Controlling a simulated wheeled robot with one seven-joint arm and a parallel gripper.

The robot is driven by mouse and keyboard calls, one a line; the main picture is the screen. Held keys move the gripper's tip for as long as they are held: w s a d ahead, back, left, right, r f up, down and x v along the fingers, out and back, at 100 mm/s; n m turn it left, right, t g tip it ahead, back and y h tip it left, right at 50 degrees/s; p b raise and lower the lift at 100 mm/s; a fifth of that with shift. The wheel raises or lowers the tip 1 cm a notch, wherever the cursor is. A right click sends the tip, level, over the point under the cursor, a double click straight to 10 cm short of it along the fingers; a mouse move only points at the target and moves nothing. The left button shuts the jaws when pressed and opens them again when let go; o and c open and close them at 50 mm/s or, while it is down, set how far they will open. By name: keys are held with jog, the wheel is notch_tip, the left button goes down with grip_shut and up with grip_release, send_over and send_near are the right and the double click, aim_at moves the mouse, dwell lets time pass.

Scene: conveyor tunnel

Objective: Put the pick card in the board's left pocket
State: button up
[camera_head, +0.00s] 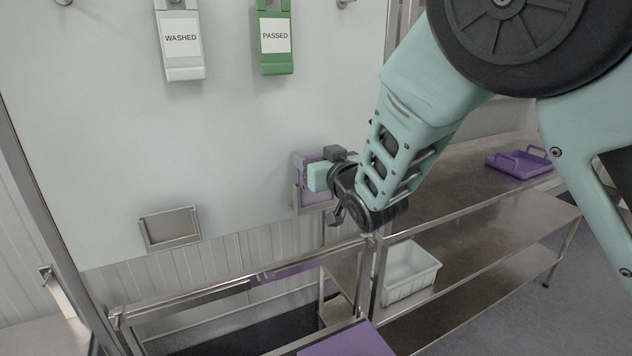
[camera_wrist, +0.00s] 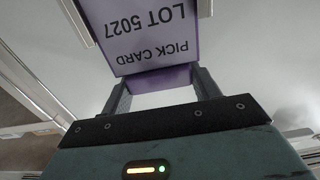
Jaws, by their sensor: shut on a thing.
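The pick card (camera_wrist: 150,35), white with a purple border and the words "PICK CARD LOT 5027", fills the top of the wrist view, upside down. My gripper (camera_wrist: 163,78) is shut on its purple edge. Metal rails of a pocket flank the card there. In the head view, my gripper (camera_head: 318,177) is at the board's right pocket (camera_head: 297,197), and the purple card (camera_head: 318,196) shows within that pocket, partly hidden by my gripper. The board's left pocket (camera_head: 170,228) is a shallow metal frame, empty, lower on the left.
A white tag "WASHED" (camera_head: 181,45) and a green tag "PASSED" (camera_head: 275,40) hang on the board's upper part. A steel rail (camera_head: 240,280) runs below the board. Shelving at right holds a white bin (camera_head: 408,275) and a purple tray (camera_head: 518,163). Space before the board between the pockets is clear.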

aim_at(308, 108)
jog(key=c, duration=0.4)
jog(key=shift+o, duration=0.2)
jog(key=shift+r, duration=1.5)
jog(key=shift+r, duration=3.2)
